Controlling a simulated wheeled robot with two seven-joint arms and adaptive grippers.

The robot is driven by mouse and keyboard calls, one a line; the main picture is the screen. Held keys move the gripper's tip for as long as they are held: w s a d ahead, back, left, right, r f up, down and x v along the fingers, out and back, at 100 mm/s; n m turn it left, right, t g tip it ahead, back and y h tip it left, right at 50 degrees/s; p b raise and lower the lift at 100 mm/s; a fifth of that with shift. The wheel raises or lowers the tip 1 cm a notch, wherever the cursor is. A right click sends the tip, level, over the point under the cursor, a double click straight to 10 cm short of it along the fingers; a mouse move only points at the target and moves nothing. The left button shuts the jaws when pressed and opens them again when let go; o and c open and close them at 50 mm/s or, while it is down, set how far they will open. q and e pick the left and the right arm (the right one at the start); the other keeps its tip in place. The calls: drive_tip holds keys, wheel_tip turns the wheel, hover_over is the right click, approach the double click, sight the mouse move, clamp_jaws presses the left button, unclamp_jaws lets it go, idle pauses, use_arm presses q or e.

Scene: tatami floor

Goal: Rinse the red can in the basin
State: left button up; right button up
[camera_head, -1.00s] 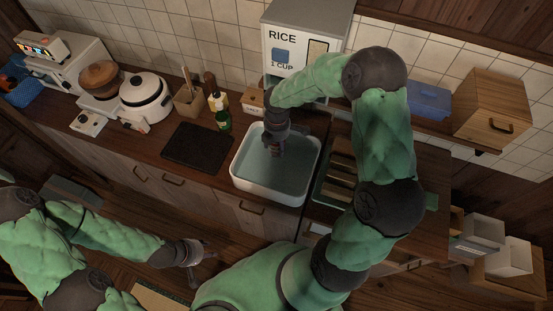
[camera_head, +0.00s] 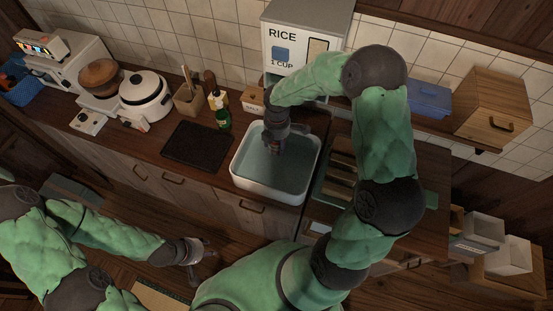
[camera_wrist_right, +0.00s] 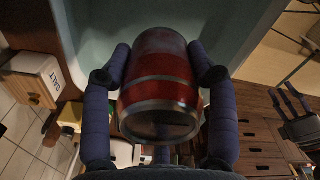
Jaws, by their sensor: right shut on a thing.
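The red can (camera_wrist_right: 162,70) has silver-grey bands and fills the middle of the right wrist view. My right gripper (camera_wrist_right: 163,62) is shut on it, with one dark finger on each side. In the head view this gripper (camera_head: 274,151) points down over the white basin (camera_head: 236,182), which holds bluish water. Only a small part of the can shows there, and I cannot tell how deep it sits. My left gripper (camera_head: 203,262) is empty, fingers apart, in front of the counter and low.
A rice dispenser (camera_head: 292,45) stands behind the basin. A dark board (camera_head: 197,146), a green bottle (camera_head: 223,118) and a rice cooker (camera_head: 144,97) are to its left. A salt box (camera_wrist_right: 36,76) shows beside the basin in the wrist view.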

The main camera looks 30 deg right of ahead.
drive_tip(key=shift+r+p, duration=1.6)
drive_tip(key=shift+r, duration=0.5)
drive_tip(key=shift+f, duration=0.15)
